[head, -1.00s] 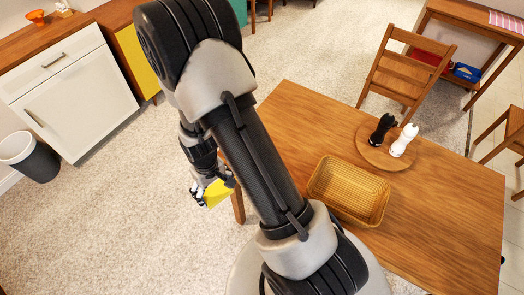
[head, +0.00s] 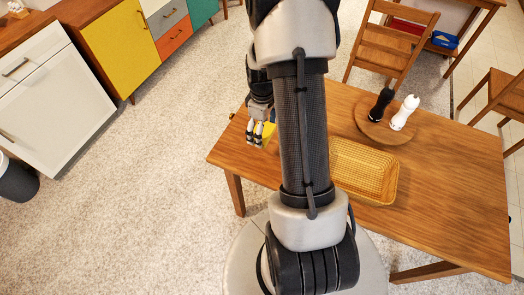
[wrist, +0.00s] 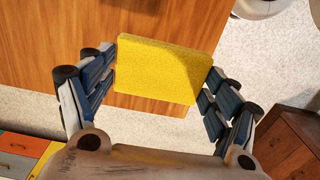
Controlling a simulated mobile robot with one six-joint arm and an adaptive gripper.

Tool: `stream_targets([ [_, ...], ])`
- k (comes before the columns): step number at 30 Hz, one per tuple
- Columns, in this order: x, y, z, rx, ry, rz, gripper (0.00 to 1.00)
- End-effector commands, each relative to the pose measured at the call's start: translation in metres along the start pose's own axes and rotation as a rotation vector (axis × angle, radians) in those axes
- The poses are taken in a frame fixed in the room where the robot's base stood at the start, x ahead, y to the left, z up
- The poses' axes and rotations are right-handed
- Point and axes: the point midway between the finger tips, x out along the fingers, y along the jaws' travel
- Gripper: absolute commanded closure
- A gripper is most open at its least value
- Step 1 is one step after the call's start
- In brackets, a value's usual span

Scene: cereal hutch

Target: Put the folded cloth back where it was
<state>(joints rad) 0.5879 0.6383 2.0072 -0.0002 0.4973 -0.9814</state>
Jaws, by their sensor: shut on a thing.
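The yellow folded cloth (wrist: 158,70) is a flat, rectangular pad in the wrist view, held between my gripper's two sets of dark fingers. My gripper (head: 256,138) is shut on it. In the head view only a small part of the cloth (head: 269,132) shows, beside the fingers; my arm hides some of the area. The gripper appears over the left end of the wooden table (head: 437,190). In the wrist view the cloth overlaps the table edge, with carpet beyond. I cannot tell its exact height above the table.
A woven basket (head: 365,173) stands on the table, partly behind my arm. A round wooden board (head: 376,133) holds a black mill (head: 380,104) and a white mill (head: 404,112). A wooden chair (head: 391,42) stands at the far side. The table's near right part is clear.

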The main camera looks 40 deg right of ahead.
Motion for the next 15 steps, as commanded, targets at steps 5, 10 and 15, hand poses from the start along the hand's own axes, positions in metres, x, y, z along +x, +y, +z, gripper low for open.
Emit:
stream_targets([
  [5, 0.050, -0.001, 0.000, 0.000, -0.001, -0.002, 0.41],
  [10, 0.071, 0.000, 0.000, 0.001, 0.000, 0.000, 0.41],
  [15, 0.081, 0.000, -0.001, 0.001, 0.000, 0.000, 0.41],
])
